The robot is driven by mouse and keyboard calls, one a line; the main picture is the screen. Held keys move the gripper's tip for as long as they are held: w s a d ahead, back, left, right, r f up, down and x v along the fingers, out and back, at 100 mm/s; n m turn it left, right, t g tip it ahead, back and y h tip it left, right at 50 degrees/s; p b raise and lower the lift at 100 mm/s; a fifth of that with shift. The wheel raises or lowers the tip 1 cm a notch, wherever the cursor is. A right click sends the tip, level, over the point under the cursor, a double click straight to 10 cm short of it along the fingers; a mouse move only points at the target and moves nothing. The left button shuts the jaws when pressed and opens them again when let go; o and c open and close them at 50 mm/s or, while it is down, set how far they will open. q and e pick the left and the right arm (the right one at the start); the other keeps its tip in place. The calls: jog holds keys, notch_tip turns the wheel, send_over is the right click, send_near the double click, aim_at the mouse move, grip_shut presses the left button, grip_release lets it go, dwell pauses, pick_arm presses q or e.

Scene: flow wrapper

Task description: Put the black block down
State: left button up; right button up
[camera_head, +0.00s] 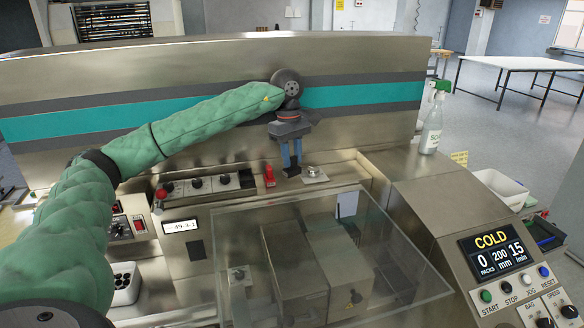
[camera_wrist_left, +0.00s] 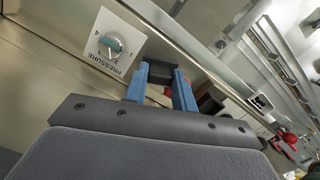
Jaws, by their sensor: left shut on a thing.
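The black block (camera_head: 291,170) is between the blue fingertips of my left gripper (camera_head: 292,157), at the top panel behind the clear cover. In the left wrist view my left gripper (camera_wrist_left: 161,88) is shut on the black block (camera_wrist_left: 158,72), a small dark piece between the two fingers. The fingers point down at the panel in the head view. I cannot tell whether the block touches the panel surface or hangs just above it. My right gripper is not in view.
A pressure dial (camera_head: 313,172) is close right of the block; it also shows in the left wrist view (camera_wrist_left: 115,42). A red part (camera_head: 269,176) stands close left. A clear cover (camera_head: 330,245) lies in front. A spray bottle (camera_head: 432,125) stands right.

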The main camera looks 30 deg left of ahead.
aim_at(292, 168)
pick_arm(q)
notch_tip(292, 168, down, 3)
jog(key=shift+r, duration=0.15)
jog(key=shift+f, duration=0.25)
jog(key=shift+b, duration=0.3)
jog(key=o, duration=1)
jog(key=shift+f, duration=0.1)
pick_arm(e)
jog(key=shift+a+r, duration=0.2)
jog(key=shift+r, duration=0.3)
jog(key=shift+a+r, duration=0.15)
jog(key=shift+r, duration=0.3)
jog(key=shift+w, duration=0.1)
